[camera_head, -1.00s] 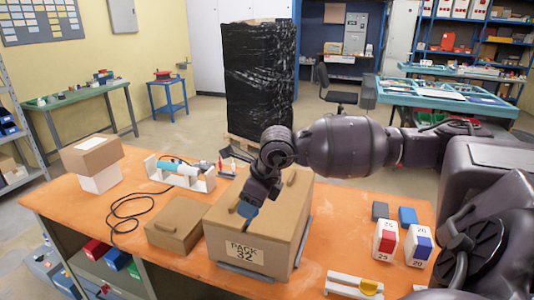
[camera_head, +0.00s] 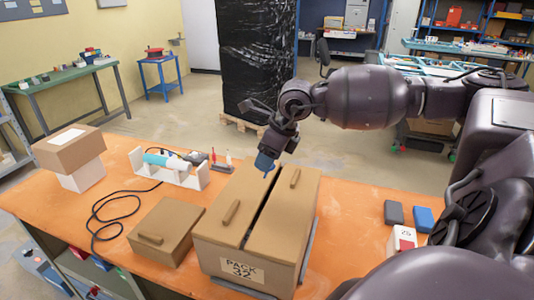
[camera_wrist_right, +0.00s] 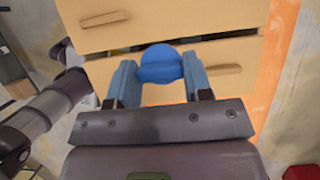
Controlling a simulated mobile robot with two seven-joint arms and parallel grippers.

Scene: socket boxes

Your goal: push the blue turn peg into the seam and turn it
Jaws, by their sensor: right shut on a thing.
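The brown cardboard box marked "PACK 32" (camera_head: 241,268) stands on the orange bench. A dark seam (camera_head: 264,207) runs front to back between its two lid flaps, each with a raised strip. My right gripper (camera_head: 265,163) is over the far end of the box, near the seam. It is shut on the blue turn peg, whose round blue body (camera_wrist_right: 160,65) shows between the fingers in the right wrist view. The peg's tip is too small to tell whether it enters the seam. My left gripper is not in view.
A smaller brown box (camera_head: 166,230) sits just left of the big box. A white holder (camera_head: 170,173) with a light-blue tool and black cable stands behind it. Small grey (camera_head: 393,212) and blue (camera_head: 424,219) blocks lie at the right. Orange bench (camera_head: 345,215) is bare between.

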